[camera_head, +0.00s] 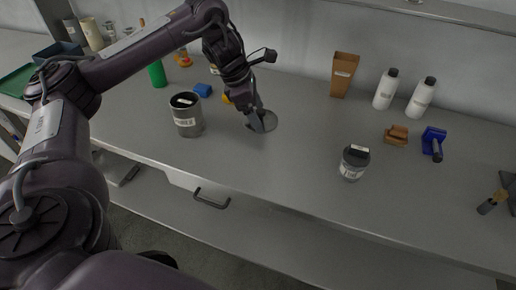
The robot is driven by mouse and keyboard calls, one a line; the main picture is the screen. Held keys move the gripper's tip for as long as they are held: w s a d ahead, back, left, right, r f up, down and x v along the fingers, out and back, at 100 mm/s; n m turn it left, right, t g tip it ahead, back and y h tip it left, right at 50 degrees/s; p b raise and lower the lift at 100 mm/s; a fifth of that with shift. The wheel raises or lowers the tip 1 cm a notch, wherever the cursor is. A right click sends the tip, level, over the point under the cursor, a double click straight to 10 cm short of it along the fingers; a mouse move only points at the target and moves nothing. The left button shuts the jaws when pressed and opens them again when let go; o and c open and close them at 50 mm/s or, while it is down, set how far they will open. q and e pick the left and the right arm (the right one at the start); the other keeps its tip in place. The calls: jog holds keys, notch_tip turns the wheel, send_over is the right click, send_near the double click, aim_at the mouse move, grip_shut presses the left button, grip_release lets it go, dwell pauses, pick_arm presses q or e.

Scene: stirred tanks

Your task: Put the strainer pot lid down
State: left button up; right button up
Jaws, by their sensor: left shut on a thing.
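My left gripper (256,115) reaches down over the middle of the table and is shut on a grey round lid (270,122). The lid is at or very close to the table top; I cannot tell whether it touches. The fingers hide part of the lid. A grey pot (188,122) with a white label and a dark open top stands upright to the left of the lid, apart from it. My right gripper is not in view.
A labelled jar (353,163) stands to the right on the table (270,160). Two white bottles (385,89) and a brown box (343,75) stand at the back. A blue block (203,90) and a green bottle (157,74) are behind the pot. The table between lid and jar is clear.

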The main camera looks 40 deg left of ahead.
aim_at(263, 149)
pick_arm(q)
notch_tip(263, 149, down, 3)
jog(key=shift+w+f, duration=0.1)
jog(key=shift+f, duration=0.05)
notch_tip(263, 149, down, 4)
jog(key=shift+r+p, duration=0.25)
jog(key=shift+p, duration=0.15)
notch_tip(263, 149, down, 4)
jog(key=shift+r, duration=0.2)
jog(key=shift+f, duration=0.2)
jog(key=o, duration=0.9)
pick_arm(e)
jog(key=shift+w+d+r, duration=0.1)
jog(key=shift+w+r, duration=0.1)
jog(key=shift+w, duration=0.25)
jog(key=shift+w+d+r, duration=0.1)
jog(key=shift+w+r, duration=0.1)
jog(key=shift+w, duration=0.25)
